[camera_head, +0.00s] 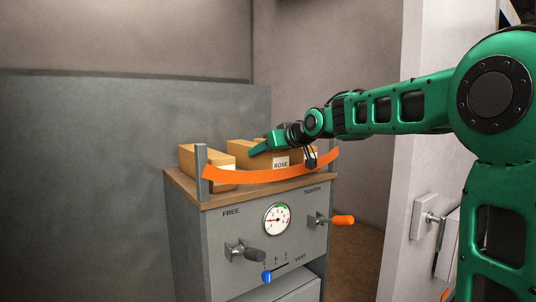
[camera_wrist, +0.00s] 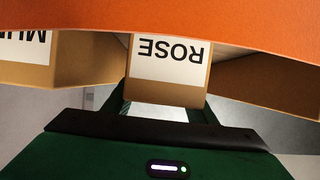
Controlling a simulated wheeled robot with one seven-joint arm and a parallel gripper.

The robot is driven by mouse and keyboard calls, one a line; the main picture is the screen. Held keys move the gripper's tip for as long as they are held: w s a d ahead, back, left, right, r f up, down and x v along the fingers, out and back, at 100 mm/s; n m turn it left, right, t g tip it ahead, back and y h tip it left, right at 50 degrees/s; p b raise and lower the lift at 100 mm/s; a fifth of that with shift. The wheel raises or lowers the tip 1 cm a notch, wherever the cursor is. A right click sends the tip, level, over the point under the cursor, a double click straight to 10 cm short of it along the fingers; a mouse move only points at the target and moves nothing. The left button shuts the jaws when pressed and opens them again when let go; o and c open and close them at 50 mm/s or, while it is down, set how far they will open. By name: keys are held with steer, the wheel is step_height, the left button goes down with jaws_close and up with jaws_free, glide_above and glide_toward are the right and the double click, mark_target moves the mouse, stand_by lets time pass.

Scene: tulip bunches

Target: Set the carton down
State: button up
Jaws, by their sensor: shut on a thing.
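The carton (camera_head: 243,150) labelled ROSE is a brown box with a white label, standing among other cartons on the wooden top (camera_head: 240,194) of a grey cabinet. In the wrist view the ROSE carton (camera_wrist: 168,97) lies between my green fingers, its label upside down. My gripper (camera_head: 262,147) is shut on it from above. I cannot tell whether the carton's underside touches the wooden top.
A carton (camera_head: 212,160) stands to the left and another (camera_wrist: 265,85) to the right of the ROSE one. Grey posts (camera_head: 201,172) hold the band. The cabinet front has a gauge (camera_head: 277,219), a black handle (camera_head: 254,255) and an orange-tipped handle (camera_head: 342,220). A wall panel (camera_head: 90,170) is behind.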

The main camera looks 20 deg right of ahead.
steer(key=o, duration=1.5)
steer(key=v, duration=1.2)
steer(key=shift+s, duration=0.1)
